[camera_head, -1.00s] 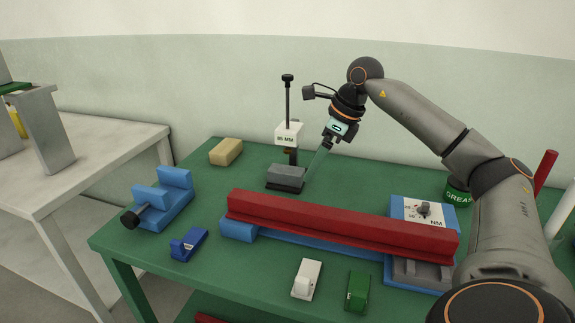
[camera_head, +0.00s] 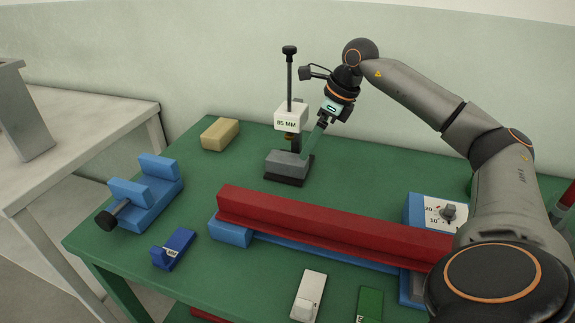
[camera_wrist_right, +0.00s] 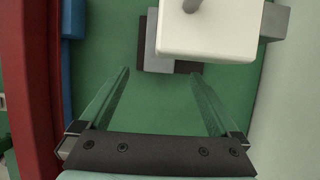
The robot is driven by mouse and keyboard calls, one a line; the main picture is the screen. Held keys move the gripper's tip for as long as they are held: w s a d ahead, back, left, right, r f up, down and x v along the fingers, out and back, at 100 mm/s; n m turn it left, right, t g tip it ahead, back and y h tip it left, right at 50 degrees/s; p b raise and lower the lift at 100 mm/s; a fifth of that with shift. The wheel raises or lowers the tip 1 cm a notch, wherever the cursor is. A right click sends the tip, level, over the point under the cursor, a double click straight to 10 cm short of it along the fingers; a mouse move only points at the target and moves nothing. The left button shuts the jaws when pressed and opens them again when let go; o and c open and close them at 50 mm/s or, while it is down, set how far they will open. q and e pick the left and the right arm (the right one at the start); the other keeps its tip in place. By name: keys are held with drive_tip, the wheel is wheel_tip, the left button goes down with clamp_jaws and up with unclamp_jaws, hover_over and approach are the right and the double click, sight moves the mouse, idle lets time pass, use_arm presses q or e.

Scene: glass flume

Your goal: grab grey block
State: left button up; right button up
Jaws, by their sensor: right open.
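The grey block (camera_head: 288,163) sits on a dark base on the green table, below a white gauge head (camera_head: 291,117) marked "85 MM". My right gripper (camera_head: 306,154) points down at the block's right side, its fingers overlapping the block's edge in the head view. In the right wrist view my right gripper (camera_wrist_right: 160,73) is open with nothing between its greenish fingers. The grey block (camera_wrist_right: 152,45) shows ahead of them, largely hidden under the white gauge head (camera_wrist_right: 208,35). I cannot tell whether a finger touches it. My left gripper is not in view.
A red beam (camera_head: 330,222) lies across the table in front. A tan block (camera_head: 220,134) is at the back left, a blue vise (camera_head: 145,192) at the left. A black-knobbed gauge post (camera_head: 289,75) rises behind the grey block. Green table is free left of the block.

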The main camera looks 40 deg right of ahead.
sight(300, 161)
drive_tip(key=x, duration=0.7)
drive_tip(key=shift+a+f+b, duration=0.1)
drive_tip(key=shift+f+b, duration=0.15)
drive_tip(key=shift+b, duration=0.15)
drive_tip(key=shift+c, duration=0.3)
clamp_jaws()
drive_tip(key=shift+w+r, duration=0.1)
